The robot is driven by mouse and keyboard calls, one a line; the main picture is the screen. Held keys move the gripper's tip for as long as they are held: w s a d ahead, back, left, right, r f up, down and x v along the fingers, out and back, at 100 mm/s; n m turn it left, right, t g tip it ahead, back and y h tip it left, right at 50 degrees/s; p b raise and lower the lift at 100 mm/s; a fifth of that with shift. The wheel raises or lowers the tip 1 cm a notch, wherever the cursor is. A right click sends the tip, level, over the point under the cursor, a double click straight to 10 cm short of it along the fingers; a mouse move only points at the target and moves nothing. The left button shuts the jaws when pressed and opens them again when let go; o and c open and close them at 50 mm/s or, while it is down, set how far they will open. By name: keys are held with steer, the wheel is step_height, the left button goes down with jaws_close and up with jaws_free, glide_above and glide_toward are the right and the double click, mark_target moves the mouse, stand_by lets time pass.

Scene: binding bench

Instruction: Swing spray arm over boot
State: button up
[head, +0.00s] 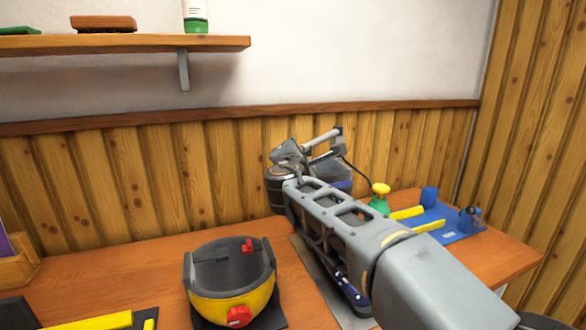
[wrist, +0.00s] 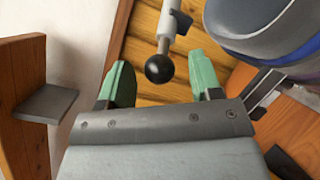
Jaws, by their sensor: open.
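The spray arm shows in the wrist view as a pale rod (wrist: 168,25) ending in a black ball knob (wrist: 159,68). In the head view a grey rod (head: 321,139) with a dark end piece, probably the same arm, shows beside my gripper (head: 287,152). In the wrist view my gripper (wrist: 160,60) is open, its green fingers on either side of the knob. I see no finger touching it. A large rounded grey body with a blue band (wrist: 262,28), possibly the boot, is at the upper right. In the head view my arm hides most of that area.
A yellow and black shell with red knobs (head: 232,295) stands on the bench (head: 120,275). A green bottle with a yellow cap (head: 380,199) and a blue mat with yellow bars (head: 462,226) are at right. A shelf (head: 120,45) hangs at upper left.

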steer(key=s+a, duration=0.1)
steer(key=s, duration=0.9)
steer(key=shift+a+b, duration=0.35)
steer(key=shift+a, duration=0.05)
